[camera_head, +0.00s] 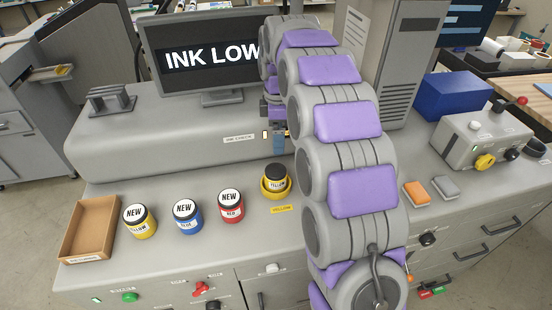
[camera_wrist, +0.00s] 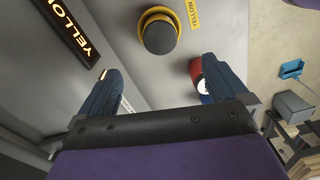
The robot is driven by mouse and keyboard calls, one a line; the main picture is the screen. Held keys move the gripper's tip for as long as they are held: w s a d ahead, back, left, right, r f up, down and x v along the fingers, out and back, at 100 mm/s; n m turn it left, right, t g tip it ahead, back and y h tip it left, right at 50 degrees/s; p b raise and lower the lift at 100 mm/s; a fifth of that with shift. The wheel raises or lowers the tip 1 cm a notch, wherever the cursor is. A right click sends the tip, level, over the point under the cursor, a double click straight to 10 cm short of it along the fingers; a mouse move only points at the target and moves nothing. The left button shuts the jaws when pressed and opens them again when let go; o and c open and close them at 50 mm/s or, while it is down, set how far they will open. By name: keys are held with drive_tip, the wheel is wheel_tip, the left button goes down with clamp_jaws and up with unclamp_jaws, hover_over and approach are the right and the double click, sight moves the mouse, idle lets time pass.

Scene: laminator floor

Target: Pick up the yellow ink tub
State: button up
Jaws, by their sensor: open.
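A yellow ink tub (camera_head: 275,178) with a dark lid sits in a yellow ring holder (camera_head: 269,195) on the counter, above a yellow label. The same dark-lidded tub shows in the wrist view (camera_wrist: 160,36), beyond my fingertips. Another yellow tub (camera_head: 141,222), with a white lid marked NEW, stands at the left of the row. My gripper (camera_wrist: 160,65) is open and empty. In the head view my gripper (camera_head: 278,142) is partly hidden by my arm, and appears above and behind the dark-lidded tub.
A blue tub (camera_head: 187,218) and a red tub (camera_head: 231,207) stand between the two yellow ones. An open cardboard tray (camera_head: 90,228) lies at far left. A grey raised housing (camera_head: 170,135) runs behind, with an INK LOW monitor (camera_head: 210,55). Buttons line the front edge.

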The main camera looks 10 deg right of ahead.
drive_tip(key=w, duration=0.1)
hover_over(274, 170)
drive_tip(key=f, duration=0.4)
drive_tip(key=w+f, duration=0.1)
drive_tip(key=f, duration=0.1)
drive_tip(key=shift+a+f, duration=0.35)
drive_tip(key=shift+a, duration=0.05)
drive_tip(key=f, duration=0.1)
drive_tip(key=d+f, duration=0.1)
drive_tip(key=f, duration=0.1)
drive_tip(key=d+f, duration=0.1)
drive_tip(key=f, duration=0.1)
drive_tip(key=shift+s+f, duration=0.1)
drive_tip(key=shift+f, duration=0.1)
drive_tip(key=shift+s+a+f, duration=0.1)
drive_tip(key=shift+a+f, duration=0.25)
drive_tip(key=shift+f, duration=0.05)
drive_tip(key=f, duration=0.3)
drive_tip(key=a+f, duration=0.1)
drive_tip(key=shift+s+a+f, duration=0.1)
drive_tip(key=shift+s+f, duration=0.05)
drive_tip(key=shift+s, duration=0.1)
drive_tip(key=shift+d+f, duration=0.15)
drive_tip(key=shift+d, duration=0.4)
drive_tip(key=c, duration=0.3)
drive_tip(key=shift+a, duration=0.3)
drive_tip(key=c, duration=0.5)
drive_tip(key=shift+d, duration=0.1)
drive_tip(key=shift+c, duration=1.4)
